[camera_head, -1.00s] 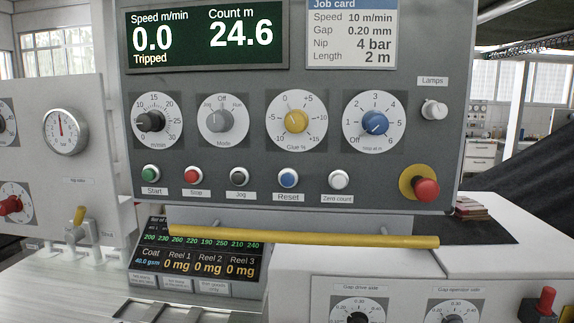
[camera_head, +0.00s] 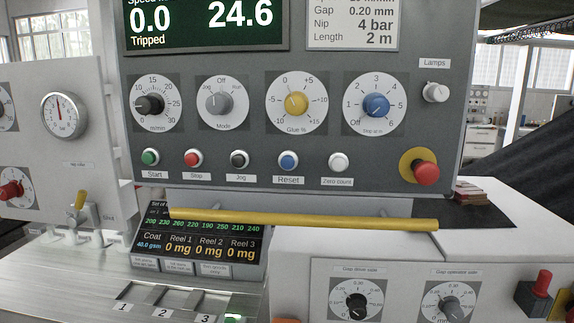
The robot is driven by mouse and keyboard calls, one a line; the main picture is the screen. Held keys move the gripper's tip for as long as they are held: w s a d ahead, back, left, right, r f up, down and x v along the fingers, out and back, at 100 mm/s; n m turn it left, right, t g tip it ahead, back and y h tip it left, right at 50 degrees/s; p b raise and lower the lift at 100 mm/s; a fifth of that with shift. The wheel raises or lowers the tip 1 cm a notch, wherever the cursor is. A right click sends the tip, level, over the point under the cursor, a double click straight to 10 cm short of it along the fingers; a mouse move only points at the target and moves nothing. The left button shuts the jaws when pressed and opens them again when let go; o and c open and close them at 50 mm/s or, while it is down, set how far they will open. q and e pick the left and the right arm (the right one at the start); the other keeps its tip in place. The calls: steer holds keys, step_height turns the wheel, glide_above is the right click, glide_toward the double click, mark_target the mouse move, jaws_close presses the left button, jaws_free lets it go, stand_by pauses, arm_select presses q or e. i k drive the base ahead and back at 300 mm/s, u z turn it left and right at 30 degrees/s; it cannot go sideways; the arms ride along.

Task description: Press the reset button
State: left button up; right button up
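The blue reset button (camera_head: 288,160) is on the grey control panel (camera_head: 330,185), in the row under the dials, above a label reading Reset (camera_head: 289,180). It sits between the black Jog button (camera_head: 239,159) and the white Zero count button (camera_head: 338,162). The display (camera_head: 200,22) above reads Speed 0.0, Tripped, and 24.6. Neither of my grippers shows in the head view, and nothing covers the button.
A yellow bar (camera_head: 310,219) runs across below the panel. A red emergency stop (camera_head: 426,173) juts out at the lower right. Green Start (camera_head: 150,157) and red Stop (camera_head: 194,158) buttons are at the left. A lower screen (camera_head: 205,235) sits under the bar.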

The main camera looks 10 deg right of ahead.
mark_target(287, 163)
steer(key=u, duration=1)
steer(key=k, duration=1.2)
steer(key=z, duration=0.55)
steer(key=i, duration=1)
steer(key=u, duration=0.1)
